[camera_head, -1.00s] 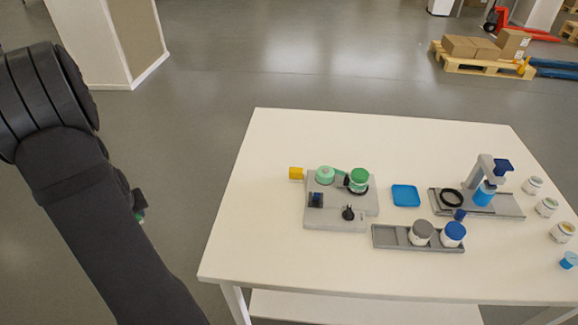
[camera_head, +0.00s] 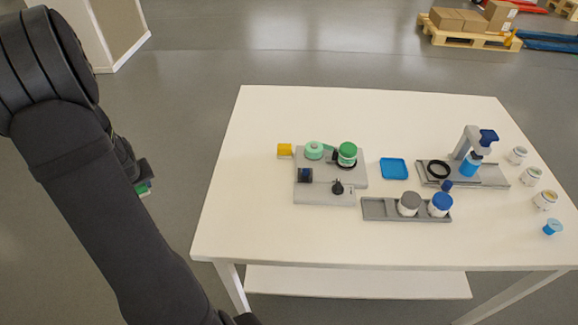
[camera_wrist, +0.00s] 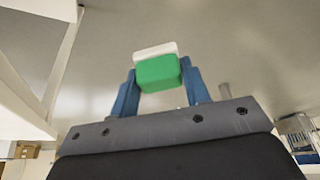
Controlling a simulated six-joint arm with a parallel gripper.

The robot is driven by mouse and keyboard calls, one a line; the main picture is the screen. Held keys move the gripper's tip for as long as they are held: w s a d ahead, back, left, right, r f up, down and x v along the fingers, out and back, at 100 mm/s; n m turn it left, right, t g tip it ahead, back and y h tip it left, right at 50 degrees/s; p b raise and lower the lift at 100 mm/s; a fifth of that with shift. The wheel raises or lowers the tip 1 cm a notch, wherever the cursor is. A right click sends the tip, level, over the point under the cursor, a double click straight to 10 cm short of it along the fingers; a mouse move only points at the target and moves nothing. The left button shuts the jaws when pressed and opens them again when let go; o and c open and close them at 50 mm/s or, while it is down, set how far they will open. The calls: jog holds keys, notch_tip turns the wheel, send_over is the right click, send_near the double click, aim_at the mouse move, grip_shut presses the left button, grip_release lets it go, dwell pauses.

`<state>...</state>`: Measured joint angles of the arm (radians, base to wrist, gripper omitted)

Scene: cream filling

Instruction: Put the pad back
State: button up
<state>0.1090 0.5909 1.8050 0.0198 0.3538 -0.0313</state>
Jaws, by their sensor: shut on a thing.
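My gripper (camera_wrist: 160,88) shows in the wrist view with its two blue fingers shut on a pad (camera_wrist: 158,72). The pad has a green face and a white layer behind it. In the head view the pad (camera_head: 143,188) is a small green and pale shape at the left, beside my dark arm and over the floor, well left of the table. The fingers are mostly hidden by my arm there. A blue square tray (camera_head: 394,168) lies empty in the middle of the white table (camera_head: 300,245).
A grey fixture (camera_head: 325,195) with green-lidded parts stands left of the tray. A grey rack (camera_head: 380,208) holds a grey-lidded and a blue-lidded jar. A dispenser stand (camera_head: 485,175) and several small jars (camera_head: 534,177) are at the right. The table's front is clear.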

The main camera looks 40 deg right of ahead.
jog(key=s+d+r+m+h, duration=0.1)
jog(key=s+d+r+m, duration=0.25)
jog(key=s+d, duration=0.55)
jog(key=s+d+r+m+g+h, duration=0.15)
jog(key=s+d+r, duration=0.35)
jog(key=d, duration=0.9)
jog(key=s+d+r+m+t, duration=0.1)
jog(key=s+d+r+m, duration=0.2)
jog(key=s+d, duration=0.65)
jog(key=shift+g, duration=0.25)
jog(key=x, duration=0.3)
jog(key=s+x, duration=0.1)
jog(key=x, duration=0.6)
jog(key=shift+s+a+f, duration=0.25)
jog(key=shift+f, duration=0.1)
jog(key=o, duration=0.6)
jog(key=shift+o, duration=0.4)
